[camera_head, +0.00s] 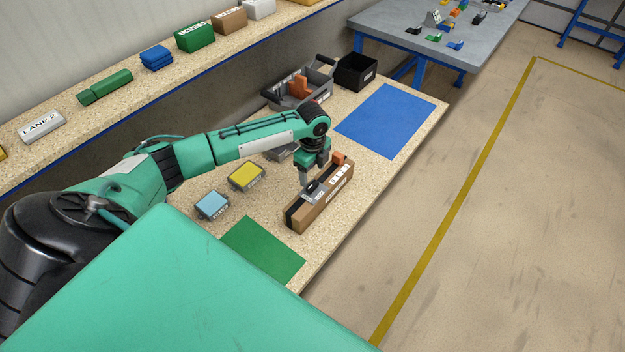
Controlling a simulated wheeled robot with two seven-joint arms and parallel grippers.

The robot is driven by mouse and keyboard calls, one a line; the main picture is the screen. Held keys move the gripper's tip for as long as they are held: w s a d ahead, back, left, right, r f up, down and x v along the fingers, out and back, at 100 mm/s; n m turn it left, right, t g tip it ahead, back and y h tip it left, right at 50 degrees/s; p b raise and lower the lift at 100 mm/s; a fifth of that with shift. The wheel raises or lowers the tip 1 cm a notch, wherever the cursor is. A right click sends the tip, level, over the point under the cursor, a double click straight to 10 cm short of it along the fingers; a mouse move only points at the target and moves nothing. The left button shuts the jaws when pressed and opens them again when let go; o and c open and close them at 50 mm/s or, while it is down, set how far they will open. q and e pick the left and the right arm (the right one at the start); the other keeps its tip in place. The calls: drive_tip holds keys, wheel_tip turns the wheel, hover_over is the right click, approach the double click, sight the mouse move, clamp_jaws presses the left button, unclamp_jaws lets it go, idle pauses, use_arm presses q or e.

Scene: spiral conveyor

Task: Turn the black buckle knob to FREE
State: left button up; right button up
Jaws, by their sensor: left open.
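A brown box (322,210) lies lengthwise near the right edge of the speckled bench, with a black strap (290,219) around its near end. A small black part (312,187), which looks like the buckle knob, is on top of the box beside a grey piece. My left gripper (306,183) points down over the box top, right at this part, with its jaws open. The fingers partly hide the knob, so I cannot tell whether they touch it. Its setting is too small to read. My right gripper is not in view.
A yellow block (246,176) and a light blue block (212,205) lie left of the box. A green mat (262,252) and a blue mat (388,121) lie at either end. A grey tray (285,98) and a black bin (357,71) stand behind. Open floor is at right.

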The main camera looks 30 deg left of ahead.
sight(312, 185)
use_arm(q)
wheel_tip(312, 185, up, 9)
drive_tip(key=b, duration=0.1)
drive_tip(key=shift+f, duration=0.2)
drive_tip(key=shift+s+f, duration=0.1)
idle(0.4)
